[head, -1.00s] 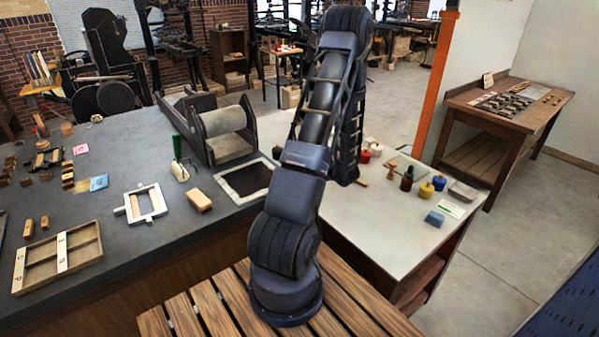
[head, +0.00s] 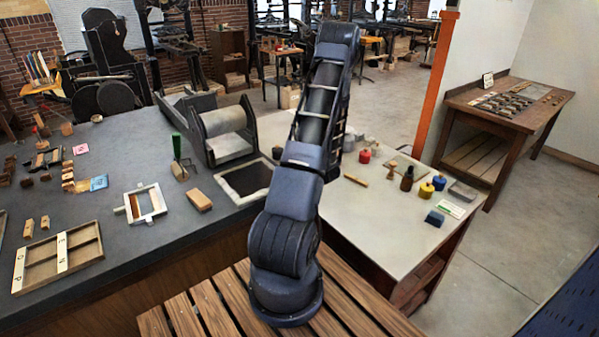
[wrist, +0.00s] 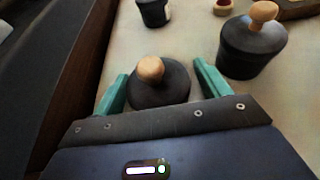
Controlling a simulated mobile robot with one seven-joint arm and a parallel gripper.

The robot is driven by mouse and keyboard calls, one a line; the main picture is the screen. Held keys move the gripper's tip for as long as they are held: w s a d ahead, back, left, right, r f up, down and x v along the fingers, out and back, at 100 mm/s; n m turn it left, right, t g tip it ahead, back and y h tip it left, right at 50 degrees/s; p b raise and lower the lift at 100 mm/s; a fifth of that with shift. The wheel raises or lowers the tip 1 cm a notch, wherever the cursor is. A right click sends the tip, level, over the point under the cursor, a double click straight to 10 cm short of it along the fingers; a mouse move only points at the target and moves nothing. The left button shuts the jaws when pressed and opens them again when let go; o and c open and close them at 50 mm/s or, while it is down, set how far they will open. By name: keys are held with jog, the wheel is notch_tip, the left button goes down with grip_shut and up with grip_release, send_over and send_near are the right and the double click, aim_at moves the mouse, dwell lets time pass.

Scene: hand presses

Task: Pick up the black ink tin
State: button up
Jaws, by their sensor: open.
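In the wrist view a black tin (wrist: 160,88) with a round wooden knob sits on the pale tabletop. My gripper (wrist: 163,87) is open, its two green fingers on either side of this tin. The lower part of the tin is hidden by the gripper body, and I cannot tell whether the fingers touch it. A second dark tin (wrist: 252,52) with a wooden knob stands just beyond the right finger. In the head view my gripper is hidden behind my arm.
Another dark tin (wrist: 153,12) stands at the top of the wrist view. The table edge runs along the wrist view's left.

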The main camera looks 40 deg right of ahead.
jog(key=shift+w+f, duration=0.1)
jog(key=shift+w, duration=0.25)
jog(key=c, duration=1.2)
notch_tip(320, 180, up, 20)
jog(key=shift+r, duration=0.1)
